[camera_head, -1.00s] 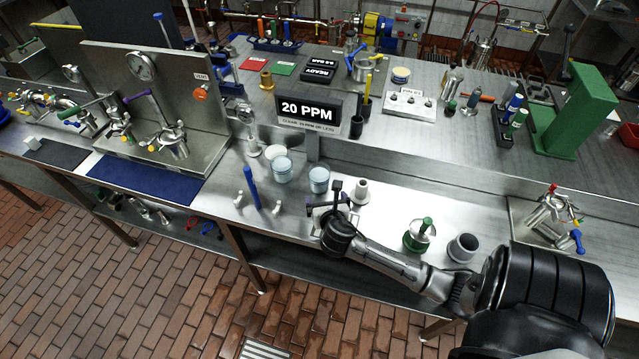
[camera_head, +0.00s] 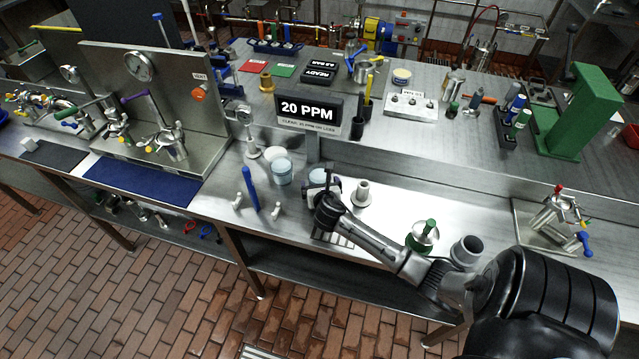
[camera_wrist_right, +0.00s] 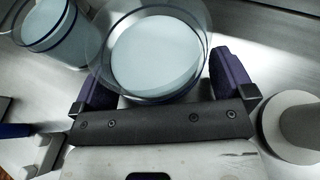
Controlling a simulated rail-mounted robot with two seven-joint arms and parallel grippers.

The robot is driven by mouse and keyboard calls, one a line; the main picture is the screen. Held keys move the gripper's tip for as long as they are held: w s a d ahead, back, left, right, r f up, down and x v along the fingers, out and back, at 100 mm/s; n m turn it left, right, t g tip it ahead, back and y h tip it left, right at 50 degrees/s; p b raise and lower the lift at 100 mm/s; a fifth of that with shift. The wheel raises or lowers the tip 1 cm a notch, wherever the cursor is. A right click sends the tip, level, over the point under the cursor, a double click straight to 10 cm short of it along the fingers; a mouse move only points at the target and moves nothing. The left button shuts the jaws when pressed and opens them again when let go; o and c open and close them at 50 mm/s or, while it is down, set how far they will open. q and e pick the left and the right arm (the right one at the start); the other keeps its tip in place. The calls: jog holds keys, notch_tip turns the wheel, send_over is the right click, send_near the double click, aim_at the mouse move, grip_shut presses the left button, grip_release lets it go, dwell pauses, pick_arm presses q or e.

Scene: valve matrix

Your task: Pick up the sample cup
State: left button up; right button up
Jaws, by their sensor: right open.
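Two clear cups with pale blue contents stand side by side on the steel bench. The left cup (camera_head: 281,173) shows fully in the head view. The right cup is mostly hidden there behind my right gripper (camera_head: 322,186). In the right wrist view the near cup (camera_wrist_right: 157,55) lies between the two purple fingers of my right gripper (camera_wrist_right: 163,78). The fingers are apart, one on each side of it, and I cannot tell whether they touch it. The other cup (camera_wrist_right: 55,30) is at upper left there. My left gripper is not in view.
A grey stepped fitting (camera_head: 362,192) stands just right of the gripper. A blue upright rod (camera_head: 251,188) and small white fittings (camera_head: 277,209) stand to the left. The 20 PPM sign (camera_head: 308,109) is behind. A green-topped part (camera_head: 424,232) and a grey ring (camera_head: 466,250) are farther right.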

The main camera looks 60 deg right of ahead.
jog(key=c, duration=1)
jog(key=shift+c, duration=0.6)
